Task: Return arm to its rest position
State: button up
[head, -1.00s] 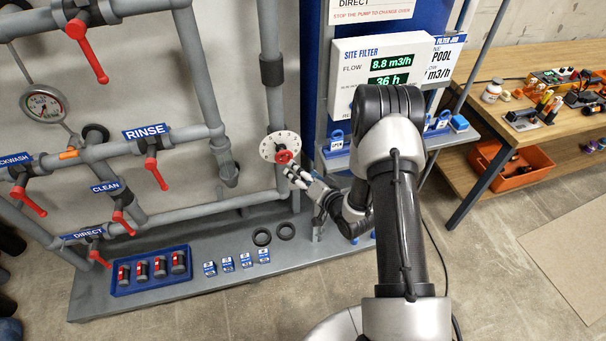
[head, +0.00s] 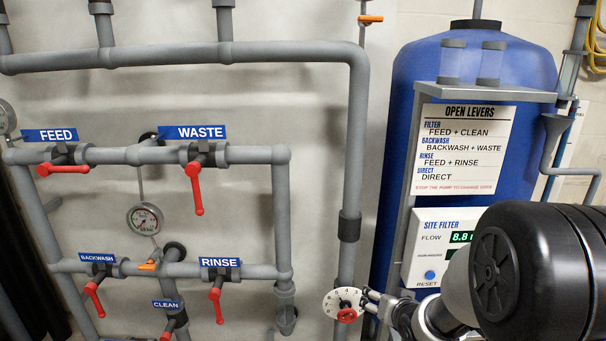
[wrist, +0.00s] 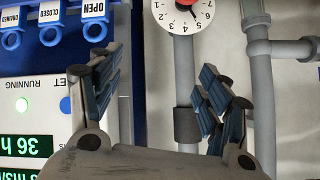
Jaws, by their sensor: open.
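My gripper (head: 374,299) is open and empty in the head view, just right of a white numbered dial with a red knob (head: 346,315). In the wrist view my gripper's two fingers (wrist: 160,92) are spread wide with nothing between them. The dial (wrist: 182,14) shows beyond the fingertips at the top of the wrist view, apart from them. My arm reaches in from the lower right of the head view, and its large dark joint hides part of the site filter panel (head: 420,250).
Grey pipes carry red levers such as FEED (head: 63,168), WASTE (head: 195,190) and RINSE (head: 216,300). A blue filter tank (head: 400,85) stands behind the lever sign (head: 465,150). In the wrist view, blue tags (wrist: 52,25) hang near the left finger. A grey pipe (wrist: 258,100) runs at right.

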jog(key=s+a+r+n+g+h, duration=0.1)
jog(key=s+r+g, duration=0.1)
jog(key=s+r, duration=0.5)
jog(key=s+a+r+g, duration=0.1)
jog(key=s+r, duration=0.4)
jog(key=s, duration=0.4)
jog(key=s+a+r+n+g, duration=0.1)
jog(key=s+a+n+g, duration=0.1)
jog(key=s, duration=1.6)
jog(key=shift+a+g+y, duration=0.4)
jog(key=shift+a+g, duration=0.2)
jog(key=shift+a, duration=0.4)
jog(key=shift+r, duration=0.1)
